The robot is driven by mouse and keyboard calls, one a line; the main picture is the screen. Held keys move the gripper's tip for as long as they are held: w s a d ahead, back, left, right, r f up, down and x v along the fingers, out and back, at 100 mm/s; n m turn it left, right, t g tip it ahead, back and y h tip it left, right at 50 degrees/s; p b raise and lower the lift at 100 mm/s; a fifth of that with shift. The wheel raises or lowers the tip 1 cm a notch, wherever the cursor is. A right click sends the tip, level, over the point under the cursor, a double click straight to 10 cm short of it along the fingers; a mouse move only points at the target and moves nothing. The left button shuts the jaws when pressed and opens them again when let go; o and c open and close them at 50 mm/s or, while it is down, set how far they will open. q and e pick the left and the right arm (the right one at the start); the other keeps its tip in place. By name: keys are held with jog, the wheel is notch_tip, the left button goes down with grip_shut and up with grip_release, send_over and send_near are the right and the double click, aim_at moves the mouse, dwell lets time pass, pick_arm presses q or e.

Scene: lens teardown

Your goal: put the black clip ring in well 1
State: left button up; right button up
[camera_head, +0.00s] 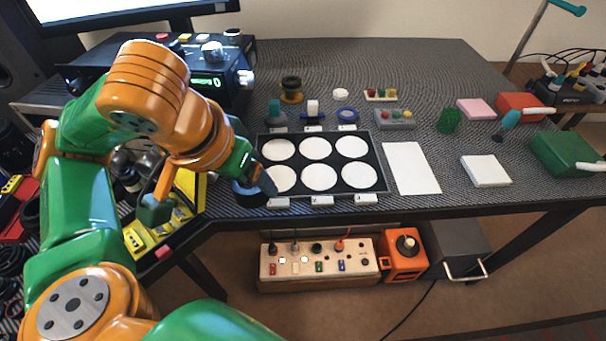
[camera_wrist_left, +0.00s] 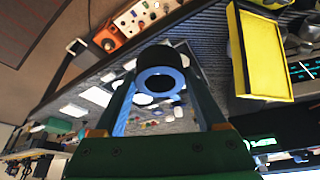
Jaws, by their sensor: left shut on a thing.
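My left gripper (camera_head: 257,180) is above the left front edge of the black tray (camera_head: 378,170) with white round wells. In the left wrist view its two fingers are shut on a thick dark ring (camera_wrist_left: 160,57) with a bluish rim and an open centre. The ring shows in part in the head view (camera_head: 243,192), beside the tray's front-left well. I cannot tell whether it is the black clip ring. White labels (camera_head: 321,200) line the tray, but their numbers are too small to read surely. My right gripper is out of view.
Behind the tray stand a dark-gold cylinder (camera_head: 291,89), a blue ring (camera_head: 347,115) and a grey button box (camera_head: 395,119). A white sheet (camera_head: 411,168) lies right of the tray. A yellow bin (camera_head: 188,186) is left of the gripper. A power strip (camera_head: 318,259) is below.

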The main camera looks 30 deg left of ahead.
pick_arm(q)
jog(key=w+a+f, duration=0.1)
jog(key=w+f, duration=0.2)
jog(key=w, duration=0.1)
jog(key=w+a+f+b, duration=0.1)
jog(key=w+f, duration=0.2)
jog(key=w, duration=0.1)
jog(key=w+a+f, duration=0.2)
jog(key=w+f, duration=0.1)
jog(key=w, duration=0.1)
jog(key=shift+f, duration=0.15)
jog(key=f+b, duration=0.1)
jog(key=f, duration=0.2)
jog(key=shift+w+a+f, duration=0.1)
jog(key=shift+w+f, duration=0.1)
jog(key=shift+f, duration=0.25)
jog(key=o, duration=1.3)
jog(key=shift+r, duration=0.1)
jog(key=shift+c, duration=0.2)
jog(key=shift+r, duration=0.4)
jog(key=p+v, duration=0.2)
jog(key=v, duration=0.9)
jog(key=shift+s+r, duration=0.2)
jog(key=shift+r, duration=0.1)
